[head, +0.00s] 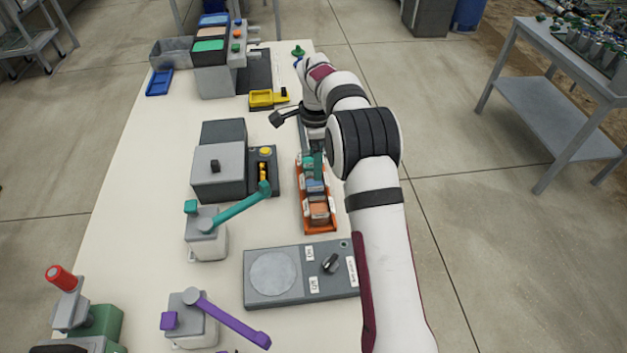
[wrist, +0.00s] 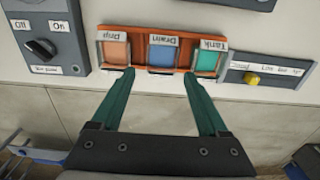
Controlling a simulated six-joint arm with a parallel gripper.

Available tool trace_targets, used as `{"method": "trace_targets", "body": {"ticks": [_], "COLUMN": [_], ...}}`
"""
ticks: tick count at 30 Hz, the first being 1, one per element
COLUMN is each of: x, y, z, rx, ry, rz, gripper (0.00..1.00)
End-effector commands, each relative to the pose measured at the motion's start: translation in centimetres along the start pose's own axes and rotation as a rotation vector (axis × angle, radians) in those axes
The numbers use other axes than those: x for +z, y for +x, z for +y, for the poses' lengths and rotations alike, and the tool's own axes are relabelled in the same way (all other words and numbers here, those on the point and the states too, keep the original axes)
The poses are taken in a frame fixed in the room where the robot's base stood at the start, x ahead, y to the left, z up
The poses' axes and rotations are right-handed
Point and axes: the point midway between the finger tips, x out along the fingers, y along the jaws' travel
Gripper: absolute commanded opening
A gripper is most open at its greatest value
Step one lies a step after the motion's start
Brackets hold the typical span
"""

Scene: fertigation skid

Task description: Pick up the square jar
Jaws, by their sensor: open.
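An orange rack (wrist: 118,32) in the wrist view holds three square jars in a row. One has an orange face and a "Drip" label (wrist: 115,53), the middle one is blue with a "Drain" label (wrist: 162,55), and one is teal with a "Tank" label (wrist: 208,62). The frames do not single out one as the square jar. My gripper (wrist: 159,75) is open and empty. Its teal fingertips lie at either side of the blue jar's near edge in the picture; contact cannot be told. In the head view the rack (head: 322,229) is partly hidden by my arm.
A grey panel with a round plate and dial (head: 300,274) stands near the rack's front end. A grey box (head: 219,174) and a valve with a teal lever (head: 240,210) stand left of the rack. The white bench's left side is mostly clear.

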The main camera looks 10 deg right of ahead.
Motion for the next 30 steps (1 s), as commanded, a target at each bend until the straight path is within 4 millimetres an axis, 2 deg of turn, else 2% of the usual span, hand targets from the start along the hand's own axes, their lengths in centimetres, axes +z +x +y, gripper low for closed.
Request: {"method": "trace_targets", "body": {"ticks": [3, 7, 13, 16, 21, 23, 30], "x": [0.0, 0.1, 0.2, 0.2, 0.2, 0.2, 0.2], "y": [2.5, 4.1, 8.0, 8.8, 8.8, 8.8, 8.8], "z": [0.0, 0.0, -0.3, -0.3, -0.3, -0.3, -0.3], "rx": [0.002, 0.001, 0.001, -0.001, -0.002, -0.002, -0.002], "ry": [0.000, -0.001, -0.001, 0.000, 0.000, 0.000, 0.000], "rz": [0.000, -0.001, -0.001, 0.000, 0.000, 0.000, 0.000], "gripper": [0.78, 0.78, 0.78, 0.78, 0.78, 0.70, 0.27]}}
